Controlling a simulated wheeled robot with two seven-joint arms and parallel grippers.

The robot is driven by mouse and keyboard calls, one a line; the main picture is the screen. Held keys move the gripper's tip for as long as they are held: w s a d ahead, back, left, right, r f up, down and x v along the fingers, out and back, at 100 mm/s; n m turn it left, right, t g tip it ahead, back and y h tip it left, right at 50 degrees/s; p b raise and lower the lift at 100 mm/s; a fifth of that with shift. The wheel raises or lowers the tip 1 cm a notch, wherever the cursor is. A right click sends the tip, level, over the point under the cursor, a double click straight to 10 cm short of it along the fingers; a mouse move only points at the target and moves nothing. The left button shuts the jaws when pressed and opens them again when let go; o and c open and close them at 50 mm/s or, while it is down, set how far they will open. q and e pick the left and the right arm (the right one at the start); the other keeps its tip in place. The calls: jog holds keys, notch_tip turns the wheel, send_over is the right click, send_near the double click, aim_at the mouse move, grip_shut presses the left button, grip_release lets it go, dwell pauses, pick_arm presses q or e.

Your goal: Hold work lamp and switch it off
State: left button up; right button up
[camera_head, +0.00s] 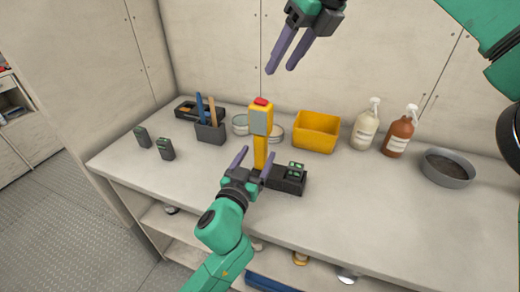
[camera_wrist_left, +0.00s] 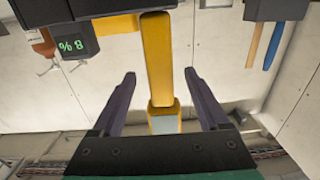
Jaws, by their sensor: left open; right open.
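The work lamp (camera_head: 261,120) stands upright on the bench, yellow with a grey panel on its head and a red button (camera_head: 261,101) on top. My left gripper (camera_head: 255,155) is open at the lamp's yellow handle. In the left wrist view, the handle (camera_wrist_left: 157,60) lies between the two spread fingers (camera_wrist_left: 160,76), with a gap on each side. The lamp's head with the grey panel (camera_wrist_left: 165,124) shows nearer the palm there. My right gripper (camera_head: 281,68) is open and empty, above and apart from the red button, fingers pointing down.
A black charger (camera_head: 288,182) with a green-lit block stands right of the lamp. Behind are a yellow bin (camera_head: 316,132), tins and a tool holder (camera_head: 211,133). Two spray bottles (camera_head: 396,132) and a grey bowl (camera_head: 448,167) stand right. The front bench is mostly clear.

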aim_at(259, 152)
pick_arm(q)
jog(key=x, duration=0.3)
jog(key=shift+w+d, duration=0.1)
jog(key=shift+w, duration=0.25)
jog(key=shift+c, duration=0.3)
jog(key=shift+s, duration=0.1)
grip_shut()
